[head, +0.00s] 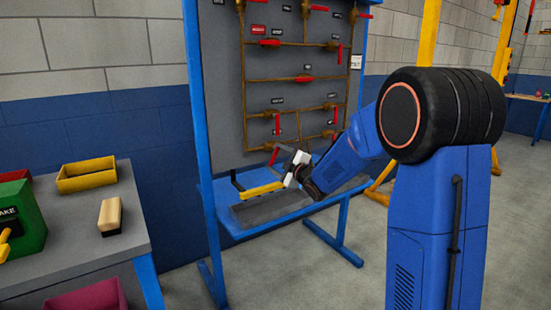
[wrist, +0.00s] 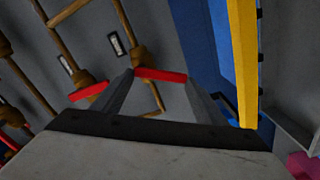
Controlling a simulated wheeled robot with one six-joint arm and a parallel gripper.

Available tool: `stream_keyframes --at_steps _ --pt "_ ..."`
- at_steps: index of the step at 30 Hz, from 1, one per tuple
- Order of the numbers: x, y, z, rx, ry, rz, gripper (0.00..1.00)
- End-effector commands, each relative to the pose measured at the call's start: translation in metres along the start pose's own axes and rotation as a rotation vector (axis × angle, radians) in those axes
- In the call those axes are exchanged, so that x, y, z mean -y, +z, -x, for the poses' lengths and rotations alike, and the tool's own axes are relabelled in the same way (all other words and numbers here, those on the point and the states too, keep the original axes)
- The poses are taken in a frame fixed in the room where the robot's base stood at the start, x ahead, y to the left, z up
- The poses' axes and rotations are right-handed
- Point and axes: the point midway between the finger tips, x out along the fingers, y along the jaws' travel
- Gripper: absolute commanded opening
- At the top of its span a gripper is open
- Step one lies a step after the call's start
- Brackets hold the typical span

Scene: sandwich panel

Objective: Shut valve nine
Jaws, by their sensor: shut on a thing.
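The grey valve panel (head: 222,90) stands in a blue frame and carries brown pipes with several red-handled valves. My gripper (head: 285,158) is at the panel's lower part, at a red valve handle (head: 273,156). In the wrist view my gripper (wrist: 160,84) is shut on that red handle (wrist: 160,75), which spans between the two fingertips. Another red handle (wrist: 89,92) lies just left of the fingers, apart from them. The small labels on the panel are too small to read, so I cannot tell the valve's number.
A blue-framed shelf (head: 275,216) below the panel holds a yellow bar (head: 262,190), close under my gripper. A bench (head: 100,240) at left carries a yellow bin (head: 86,176), a wooden-topped brush (head: 110,214) and a green box (head: 25,225). The floor right of the panel is mostly clear.

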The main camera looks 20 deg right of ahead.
Motion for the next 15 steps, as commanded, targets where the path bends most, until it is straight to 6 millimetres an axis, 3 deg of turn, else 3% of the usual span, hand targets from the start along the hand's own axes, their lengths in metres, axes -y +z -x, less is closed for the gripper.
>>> stream_keyframes --at_steps 15 --pt "0.002 0.014 0.0 0.001 -0.002 0.398 0.26"
